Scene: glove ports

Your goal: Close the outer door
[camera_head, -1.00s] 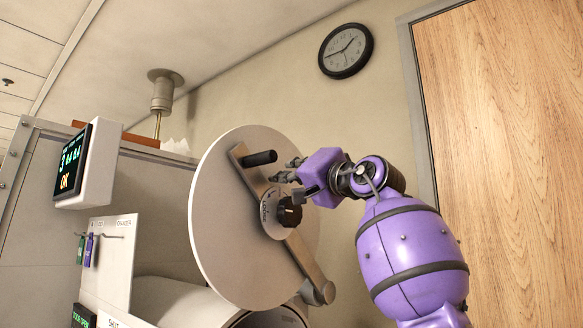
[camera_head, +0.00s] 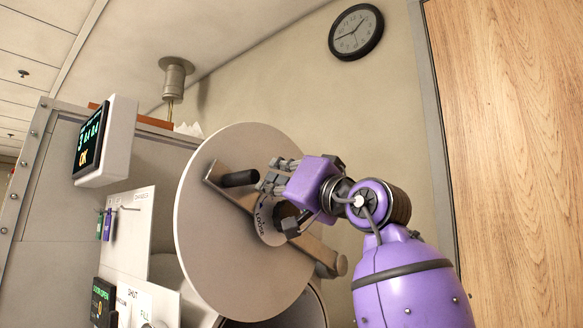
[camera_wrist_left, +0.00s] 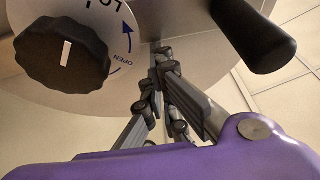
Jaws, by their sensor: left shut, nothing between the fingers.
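The outer door (camera_head: 215,240) is a round pale disc standing open, tilted in front of the port (camera_head: 314,306), whose rim shows partly below it. A metal bar crosses its face with a black grip handle (camera_head: 240,178) and a dark knob (camera_head: 287,214) beside a label reading "LOOSE". My left gripper (camera_head: 268,180) is shut and empty, close to the door's face between handle and knob. In the left wrist view its fingertips (camera_wrist_left: 162,60) are together in front of the disc, the knob (camera_wrist_left: 62,50) left and the handle (camera_wrist_left: 255,35) right. Contact is unclear. My right gripper is out of view.
A display (camera_head: 92,142) reading "OK" is mounted on the enclosure at the left. Below it are a white panel with small hanging tags (camera_head: 106,225) and a sign panel (camera_head: 140,303).

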